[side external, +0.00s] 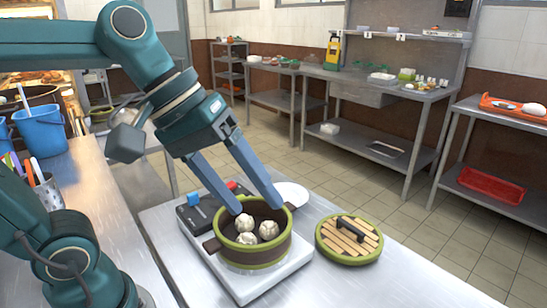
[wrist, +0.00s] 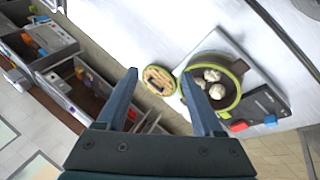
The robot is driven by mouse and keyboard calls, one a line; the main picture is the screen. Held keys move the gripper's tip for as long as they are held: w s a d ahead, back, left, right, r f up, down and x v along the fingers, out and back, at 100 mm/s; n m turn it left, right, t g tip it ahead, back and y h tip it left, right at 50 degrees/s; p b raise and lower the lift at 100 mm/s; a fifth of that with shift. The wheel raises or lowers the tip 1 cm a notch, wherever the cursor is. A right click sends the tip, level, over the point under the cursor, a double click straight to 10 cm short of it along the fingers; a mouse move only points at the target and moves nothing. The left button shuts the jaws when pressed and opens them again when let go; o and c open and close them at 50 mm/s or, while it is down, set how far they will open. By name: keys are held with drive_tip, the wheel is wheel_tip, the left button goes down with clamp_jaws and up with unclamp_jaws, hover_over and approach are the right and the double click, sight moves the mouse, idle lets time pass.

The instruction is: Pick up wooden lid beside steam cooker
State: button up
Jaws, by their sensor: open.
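The wooden lid (side external: 349,243) lies flat on the metal table, right of the steam cooker. It is round, with a green rim, pale wood slats and a dark bar handle. In the wrist view the lid (wrist: 159,80) shows between my fingers, further off. The steam cooker (side external: 255,247) is a brown pot with green rims and dark side handles, holding 3 white buns (side external: 246,230). It stands on a white hotplate (side external: 262,283). My gripper (side external: 257,208) is open and empty, its fingertips over the cooker in the side view. In the wrist view my gripper (wrist: 162,73) has its fingers wide apart.
A white plate (side external: 291,194) lies behind the cooker. The hotplate has a control box with blue and red knobs (side external: 194,200). Bare table (side external: 400,280) extends right of the lid. A blue bucket (side external: 41,130) and a utensil cup (side external: 48,193) stand on the left counter.

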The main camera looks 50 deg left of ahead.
drive_tip(key=w+d+r+n+g+h, duration=0.1)
drive_tip(key=w+n+h, duration=0.15)
drive_tip(key=w, duration=0.25)
drive_tip(key=w+d+r+n+h, duration=0.1)
drive_tip(key=w+n, duration=0.2)
drive_tip(key=w, duration=0.2)
drive_tip(key=n+h, duration=0.5)
drive_tip(key=n, duration=0.3)
hover_over(348, 223)
drive_tip(key=s+a, duration=0.2)
drive_tip(key=a, duration=0.1)
wheel_tip(348, 223, down, 11)
drive_tip(key=f+n, duration=0.1)
drive_tip(key=f, duration=0.1)
drive_tip(key=a+f, duration=0.1)
drive_tip(key=f, duration=0.2)
drive_tip(key=a+f+n, duration=0.1)
drive_tip(key=f, duration=0.2)
drive_tip(key=shift+a+f+n+t+h, duration=0.15)
drive_tip(key=shift+a+n+t+h, duration=0.05)
drive_tip(key=shift+n+t+h, duration=0.2)
drive_tip(key=shift+s+f, duration=0.1)
drive_tip(key=shift+f, duration=0.15)
drive_tip(key=shift+d+f, duration=0.15)
drive_tip(key=shift+d, duration=0.1)
drive_tip(key=shift+x, duration=2.15)
drive_tip(key=shift+a, duration=0.1)
